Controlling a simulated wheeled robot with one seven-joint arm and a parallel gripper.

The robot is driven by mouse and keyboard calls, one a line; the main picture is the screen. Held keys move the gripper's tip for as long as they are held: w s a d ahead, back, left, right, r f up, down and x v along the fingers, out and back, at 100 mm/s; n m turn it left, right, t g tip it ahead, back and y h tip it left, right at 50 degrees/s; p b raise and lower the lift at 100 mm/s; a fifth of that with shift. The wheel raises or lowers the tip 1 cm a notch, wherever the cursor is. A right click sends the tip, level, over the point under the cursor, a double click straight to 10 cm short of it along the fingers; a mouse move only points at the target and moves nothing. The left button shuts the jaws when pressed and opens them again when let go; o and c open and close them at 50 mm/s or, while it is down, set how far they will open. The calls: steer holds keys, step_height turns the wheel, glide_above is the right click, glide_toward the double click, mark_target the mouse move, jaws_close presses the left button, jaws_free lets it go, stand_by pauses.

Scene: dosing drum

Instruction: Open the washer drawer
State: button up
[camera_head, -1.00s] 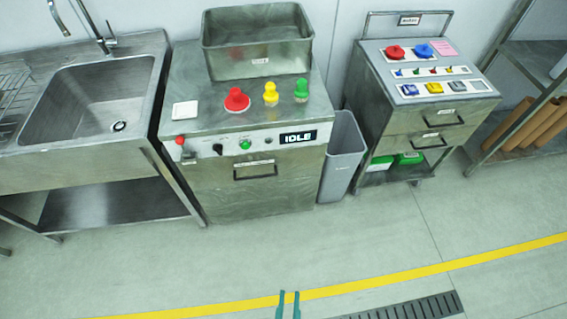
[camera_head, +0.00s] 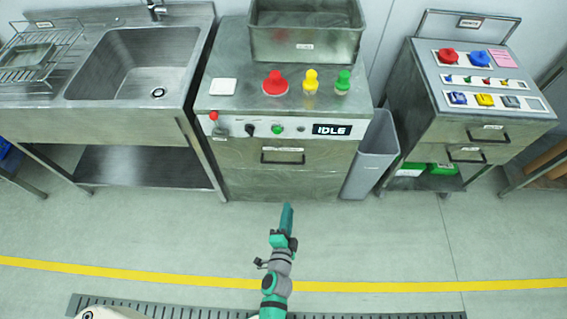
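The washer (camera_head: 240,170) is a steel cabinet in the middle with an IDLE display (camera_head: 331,130) on its front panel. Its drawer front (camera_head: 325,172) sits flush with the cabinet, below the panel, and looks closed. A dark bar handle (camera_head: 282,158) is on the upper part of the drawer front. My gripper (camera_head: 287,208) points at the washer from below, in front of the drawer and apart from the handle. Its teal fingers overlap in this view, so their gap does not show. I see nothing held in it.
A sink (camera_head: 120,70) stands left of the washer. A grey bin (camera_head: 372,155) stands close on its right, then a drawer cart (camera_head: 425,110). On the washer top are a steel tub (camera_head: 305,45) and red, yellow and green knobbed pieces. The floor in front is clear.

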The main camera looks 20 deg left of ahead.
mark_target(283, 163)
steer(key=shift+w+a+f+m+y, duration=0.45)
steer(key=shift+w+a, duration=1)
steer(key=shift+w, duration=2.1)
steer(key=shift+w+a+f+m+y, duration=0.15)
steer(key=shift+w+a+f+m, duration=0.9)
steer(key=shift+w, duration=2.5)
steer(key=shift+w+a+f+y, duration=0.15)
steer(key=shift+w+a+y, duration=0.15)
steer(key=shift+w+a, duration=2.4)
steer(key=shift+w+d, duration=0.85)
jaws_close()
